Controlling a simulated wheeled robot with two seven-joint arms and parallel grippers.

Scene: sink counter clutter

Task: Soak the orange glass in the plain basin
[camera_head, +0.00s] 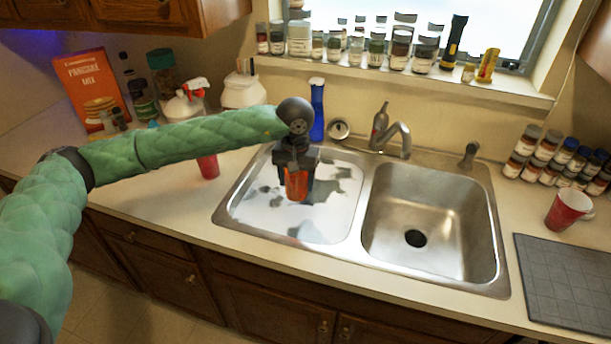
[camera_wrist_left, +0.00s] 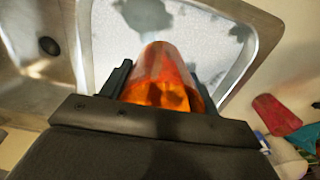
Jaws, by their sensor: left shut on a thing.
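The orange glass (camera_head: 297,186) is held upside-down or upright, I cannot tell which, in my left gripper (camera_head: 296,172), over the left basin. The fingers are shut on its sides, and it also shows between them in the left wrist view (camera_wrist_left: 160,82). Its exact height above the basin is unclear. The left basin (camera_head: 330,222) is whitish with grey patches, like suds on water. The right basin (camera_head: 450,225) is plain bare steel with a dark drain and looks empty. My right gripper is out of view.
The faucet (camera_head: 400,140) stands behind the divider between the basins. A blue bottle (camera_head: 317,110) stands behind the left basin. A red cup (camera_head: 208,166) is left of the sink; another red cup (camera_head: 566,210) and a dark mat (camera_head: 575,280) are at right.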

